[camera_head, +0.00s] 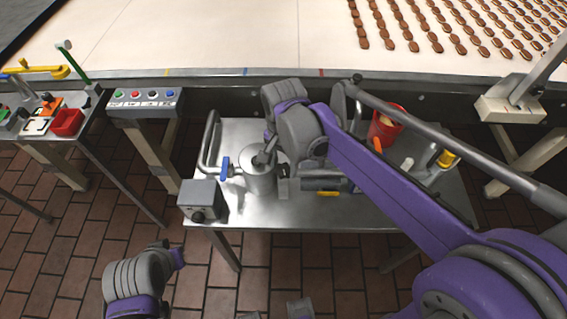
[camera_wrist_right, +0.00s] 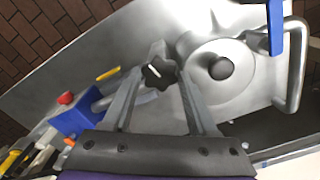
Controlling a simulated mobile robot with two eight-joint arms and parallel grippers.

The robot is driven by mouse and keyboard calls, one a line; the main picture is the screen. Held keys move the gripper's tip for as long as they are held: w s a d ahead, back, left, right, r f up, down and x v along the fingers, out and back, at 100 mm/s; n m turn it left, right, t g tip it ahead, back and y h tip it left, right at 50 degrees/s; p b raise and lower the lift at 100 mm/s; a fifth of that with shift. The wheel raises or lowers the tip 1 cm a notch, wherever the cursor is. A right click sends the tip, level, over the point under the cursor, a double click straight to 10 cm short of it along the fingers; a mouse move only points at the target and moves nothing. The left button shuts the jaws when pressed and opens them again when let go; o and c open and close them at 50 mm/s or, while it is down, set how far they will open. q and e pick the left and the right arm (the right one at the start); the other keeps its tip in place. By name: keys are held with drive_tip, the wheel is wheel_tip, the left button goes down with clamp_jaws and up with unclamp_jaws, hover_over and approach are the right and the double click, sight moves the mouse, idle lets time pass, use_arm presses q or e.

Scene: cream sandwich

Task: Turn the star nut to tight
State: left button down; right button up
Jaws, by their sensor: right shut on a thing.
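The star nut (camera_wrist_right: 158,73) is a black lobed knob with a white mark, in the right wrist view. My right gripper (camera_wrist_right: 170,75) is shut on it, with one finger on each side. In the head view my right gripper (camera_head: 268,152) is low over the steel machine on the table, beside its round pot (camera_head: 260,183); I cannot make out the star nut there. My left arm (camera_head: 138,282) is at the lower left, away from the table; its fingers cannot be made out clearly.
The steel table (camera_head: 310,213) carries a grey control box (camera_head: 203,200), a blue-handled valve (camera_head: 225,168), a red container (camera_head: 386,125) and a curved pipe. A button panel (camera_head: 145,97) stands left. A conveyor with rows of biscuits (camera_head: 410,30) runs behind.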

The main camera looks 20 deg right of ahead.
sight(283, 169)
drive_tip(key=shift+m, duration=1.2)
drive_tip(key=o, duration=1.4)
wheel_tip(283, 169, up, 11)
drive_tip(key=shift+f+p, duration=0.1)
drive_tip(key=shift+p, duration=0.2)
